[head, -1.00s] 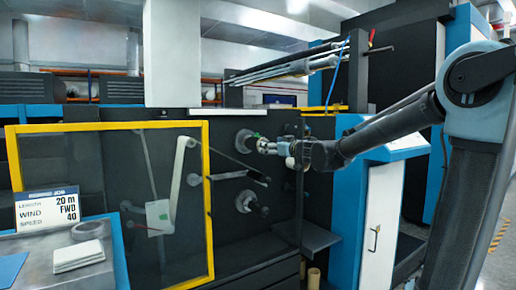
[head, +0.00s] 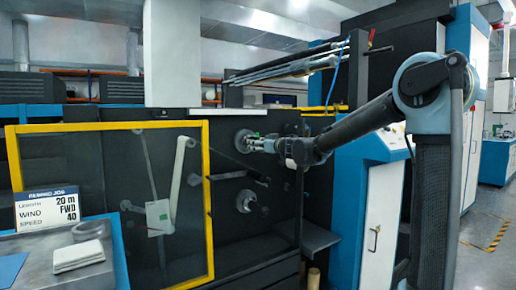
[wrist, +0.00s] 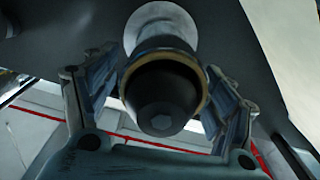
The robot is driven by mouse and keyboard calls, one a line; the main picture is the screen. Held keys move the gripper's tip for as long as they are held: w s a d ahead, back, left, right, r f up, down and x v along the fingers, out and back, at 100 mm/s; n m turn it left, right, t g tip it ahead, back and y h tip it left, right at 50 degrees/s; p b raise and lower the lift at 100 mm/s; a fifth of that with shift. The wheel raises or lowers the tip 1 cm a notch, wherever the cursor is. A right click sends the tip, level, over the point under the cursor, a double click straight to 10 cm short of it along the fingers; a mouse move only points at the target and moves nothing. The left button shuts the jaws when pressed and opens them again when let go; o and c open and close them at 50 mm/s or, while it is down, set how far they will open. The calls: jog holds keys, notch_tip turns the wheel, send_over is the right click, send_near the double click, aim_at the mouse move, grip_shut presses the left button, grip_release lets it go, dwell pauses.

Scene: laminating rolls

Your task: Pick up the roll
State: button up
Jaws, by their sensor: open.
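A pale round roll (head: 242,137) sits on the upper spindle of the dark machine panel in the head view. In the wrist view the roll (wrist: 160,22) shows at the top, behind the dark spindle end (wrist: 163,92) with its thin tan ring. My gripper (head: 258,145) is at this spindle, in front of the panel. In the wrist view my gripper (wrist: 158,105) is open, with one finger on each side of the dark end. I cannot tell whether either finger touches it. Part of the roll is hidden behind the dark end and my gripper.
A second spindle (head: 244,200) sticks out lower on the panel. A yellow-framed clear guard (head: 209,200) stands to the left. A dark shelf (head: 318,238) juts out below right, beside a blue and white cabinet (head: 372,215). A job sign (head: 47,208) stands at far left.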

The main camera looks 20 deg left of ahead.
jog(key=shift+w+a, duration=0.25)
jog(key=shift+a, duration=0.05)
jog(key=shift+c, duration=0.6)
jog(key=c, duration=1)
jog(key=shift+c, duration=0.2)
jog(key=shift+r, duration=0.1)
jog(key=v, duration=1.8)
